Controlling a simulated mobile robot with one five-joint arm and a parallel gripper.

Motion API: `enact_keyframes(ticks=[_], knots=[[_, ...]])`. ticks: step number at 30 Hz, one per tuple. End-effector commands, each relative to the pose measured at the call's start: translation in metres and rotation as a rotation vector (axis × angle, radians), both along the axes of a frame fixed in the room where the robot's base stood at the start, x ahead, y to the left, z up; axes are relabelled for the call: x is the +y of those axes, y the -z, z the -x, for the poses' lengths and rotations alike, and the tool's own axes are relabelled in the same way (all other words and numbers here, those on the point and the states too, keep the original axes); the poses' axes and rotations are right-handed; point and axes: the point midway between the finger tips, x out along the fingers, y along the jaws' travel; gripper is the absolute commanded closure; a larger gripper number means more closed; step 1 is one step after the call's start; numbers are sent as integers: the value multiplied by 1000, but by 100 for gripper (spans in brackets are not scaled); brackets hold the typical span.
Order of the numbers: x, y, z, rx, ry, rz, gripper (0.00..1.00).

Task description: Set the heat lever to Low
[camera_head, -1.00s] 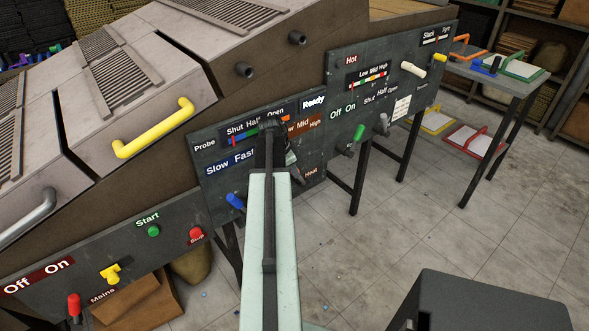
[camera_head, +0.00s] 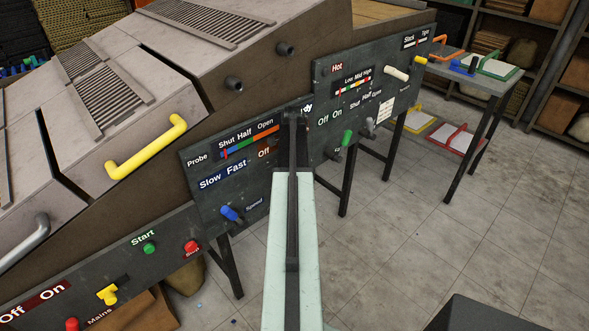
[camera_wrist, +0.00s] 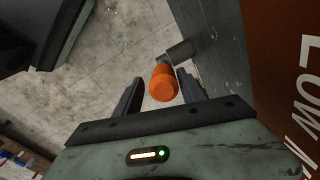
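An orange-capped lever (camera_wrist: 163,84) on a grey stem sticks out from the dark panel in the wrist view. Beside it is an orange plate (camera_wrist: 290,75) with "LOW" and the start of another word. My gripper (camera_wrist: 160,77) is open, with one dark finger on each side of the orange cap. Whether either finger touches it, I cannot tell.
On the same panel (camera_head: 225,185) are a blue Speed lever (camera_head: 231,214) and a Probe scale. A green lever (camera_head: 346,138) and a cream lever (camera_head: 396,73) stand on the panel to the right. A lower panel holds a green Start button (camera_head: 149,248) and a red button (camera_head: 191,248).

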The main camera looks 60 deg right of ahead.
Motion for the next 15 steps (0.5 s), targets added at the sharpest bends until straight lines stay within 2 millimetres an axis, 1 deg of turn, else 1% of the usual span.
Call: enact_keyframes(ticks=[4, 10, 13, 15], knots=[[3, 0, -6, -3, -8, 0, 50], [3, -2, -8, -5, -10, 0, 50], [4, -10, -9, -6, -11, 0, 50], [5, -19, -9, -6, -11, 0, 50]])
